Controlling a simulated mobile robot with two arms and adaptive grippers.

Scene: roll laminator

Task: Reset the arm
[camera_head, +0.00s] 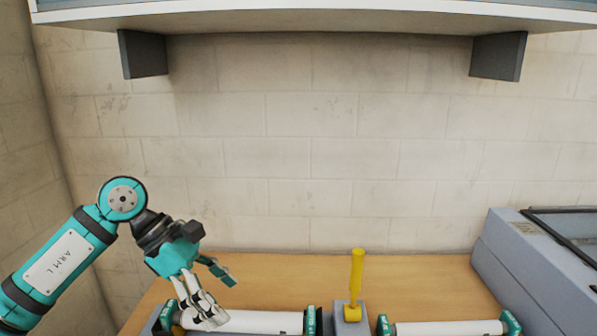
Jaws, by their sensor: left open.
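My left gripper (221,298) is open, pointing down and to the right. One finger stands apart at the right; the other, pale one is in front of the left end of a white roll (265,322) at the bottom edge. I cannot tell whether it touches the roll. Nothing shows between the fingers. My right gripper is not in view.
An upright yellow lever (356,278) stands on a grey block (350,319) between the left roll and a second white roll (448,328). A grey machine (530,268) stands at the right of the wooden table (420,275). A shelf (300,20) hangs overhead.

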